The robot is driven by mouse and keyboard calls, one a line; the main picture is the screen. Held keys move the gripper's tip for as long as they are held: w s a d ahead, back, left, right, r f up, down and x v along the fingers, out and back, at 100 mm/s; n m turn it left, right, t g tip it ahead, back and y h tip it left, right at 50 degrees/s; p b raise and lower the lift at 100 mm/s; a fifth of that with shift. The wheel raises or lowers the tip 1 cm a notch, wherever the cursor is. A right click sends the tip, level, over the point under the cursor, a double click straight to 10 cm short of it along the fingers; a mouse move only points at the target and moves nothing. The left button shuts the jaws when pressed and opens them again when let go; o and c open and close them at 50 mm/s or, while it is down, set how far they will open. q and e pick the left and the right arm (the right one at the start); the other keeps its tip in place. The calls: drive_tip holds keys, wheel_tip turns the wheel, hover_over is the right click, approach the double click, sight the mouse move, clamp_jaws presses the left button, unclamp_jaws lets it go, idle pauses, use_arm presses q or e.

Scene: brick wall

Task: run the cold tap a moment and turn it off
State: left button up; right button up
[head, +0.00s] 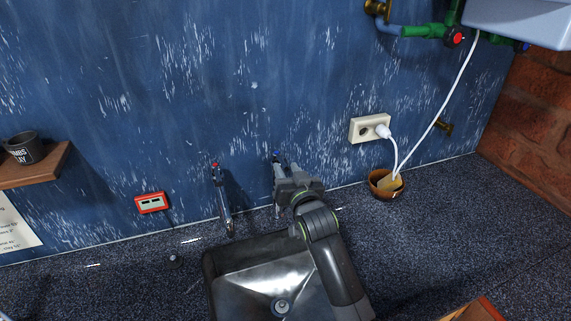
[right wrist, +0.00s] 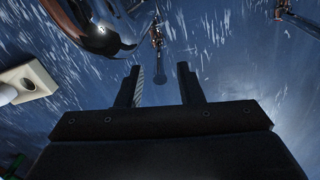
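The cold tap (head: 276,154), with a blue mark on top, stands at the wall behind the sink (head: 230,271). My right gripper (head: 281,165) is right at it and hides its lower part and spout. In the right wrist view the gripper (right wrist: 161,85) has its two fingers apart with nothing between them. A tap (right wrist: 157,38) shows just beyond the gap, roughly in line with it. I see no running water, but the spout is mostly hidden. A second tap (head: 224,205) with a red mark stands to the left. My left gripper is not in view.
A white socket (head: 366,129) with a plugged cable is on the wall to the right, above a brown pot (head: 381,188). A red-framed box (head: 152,202) is on the left. A shelf (head: 40,168) holds a dark cup (head: 25,148). The counter right of the sink is mostly clear.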

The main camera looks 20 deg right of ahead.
drive_tip(key=shift+w, duration=0.9)
drive_tip(key=shift+c, duration=0.3)
clamp_jaws()
